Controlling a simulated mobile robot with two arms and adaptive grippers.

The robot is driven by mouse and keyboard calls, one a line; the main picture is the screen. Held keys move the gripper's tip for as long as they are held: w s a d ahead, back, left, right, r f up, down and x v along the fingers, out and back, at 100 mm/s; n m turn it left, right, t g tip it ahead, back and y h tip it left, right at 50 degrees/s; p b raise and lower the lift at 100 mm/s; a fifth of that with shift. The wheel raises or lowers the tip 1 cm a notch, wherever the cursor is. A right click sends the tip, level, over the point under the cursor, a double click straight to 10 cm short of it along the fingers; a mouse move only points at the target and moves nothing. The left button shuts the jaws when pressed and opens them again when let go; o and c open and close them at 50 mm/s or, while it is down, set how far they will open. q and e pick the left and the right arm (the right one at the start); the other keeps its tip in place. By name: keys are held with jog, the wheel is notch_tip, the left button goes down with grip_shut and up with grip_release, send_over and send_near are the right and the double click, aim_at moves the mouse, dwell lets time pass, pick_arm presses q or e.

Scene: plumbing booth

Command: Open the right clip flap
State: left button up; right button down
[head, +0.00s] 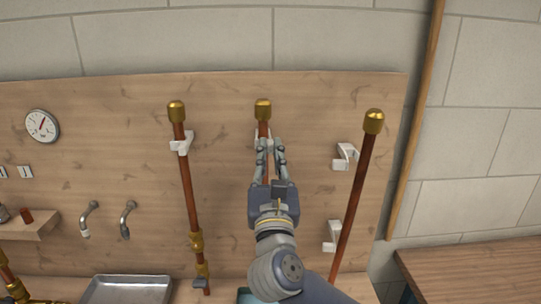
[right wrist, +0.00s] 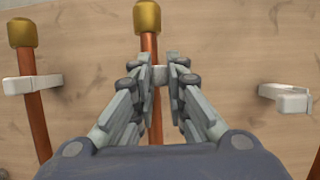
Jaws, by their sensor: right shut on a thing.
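My right gripper (head: 269,147) is at the middle copper pipe (head: 263,130), just below its brass cap. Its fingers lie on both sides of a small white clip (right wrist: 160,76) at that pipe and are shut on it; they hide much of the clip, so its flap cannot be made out. The upper right clip (head: 346,156) is white, empty and stands out from the board, well to the right of my gripper. It also shows in the right wrist view (right wrist: 287,100). A lower right clip (head: 331,236) is also empty. My left gripper is not in view.
The right copper pipe (head: 356,190) leans in front of the board (head: 225,110), beside the right clips. The left pipe (head: 186,175) sits at a white clip (head: 181,143). A metal tray (head: 128,289), two taps and a gauge (head: 42,125) are at the left.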

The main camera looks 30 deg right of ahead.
jog(key=shift+a+m+g+h, duration=0.1)
jog(key=shift+m+g+h, duration=0.2)
jog(key=shift+h, duration=0.2)
jog(key=w+a+m+g+h+b, duration=0.2)
jog(key=m+g+h+b, duration=0.2)
jog(key=g, duration=0.9)
jog(key=w+a+m+g+h+b, duration=0.2)
jog(key=a+m+g+h+b, duration=0.1)
jog(key=m+g+b, duration=0.5)
jog(key=shift+m+g+h, duration=0.5)
jog(key=shift+m+g, duration=1.2)
jog(key=shift+g, duration=1.2)
jog(key=shift+a, duration=0.1)
jog(key=c, duration=1.6)
grip_release()
